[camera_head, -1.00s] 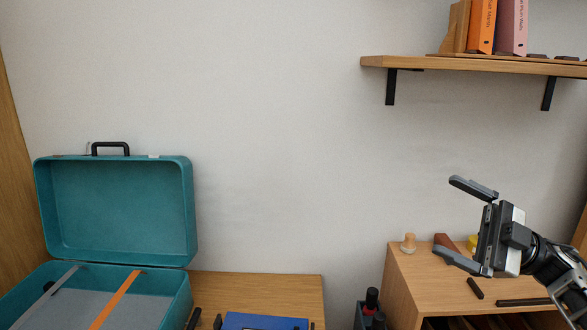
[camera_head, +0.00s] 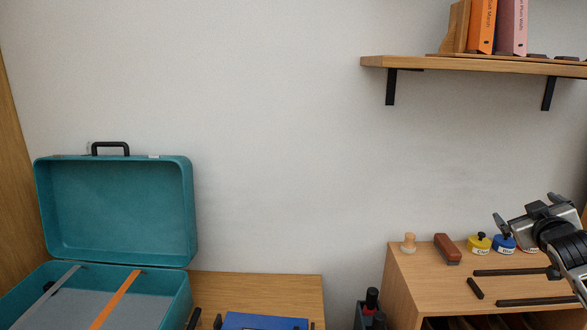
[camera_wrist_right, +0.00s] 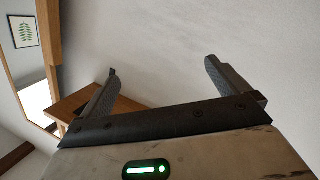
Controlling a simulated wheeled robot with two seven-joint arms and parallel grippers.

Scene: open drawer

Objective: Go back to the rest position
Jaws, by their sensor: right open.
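My right gripper (camera_head: 528,208) is at the right edge of the head view, above the right end of the wooden drawer cabinet (camera_head: 425,285). Its two fingers stand apart with nothing between them. In the right wrist view the open fingers (camera_wrist_right: 160,85) frame bare wall. My left gripper is not in view. The drawer front is mostly below the head view, so I cannot tell how far a drawer is open.
A shelf (camera_head: 470,65) with books hangs above. An open teal suitcase (camera_head: 115,210) is at left.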

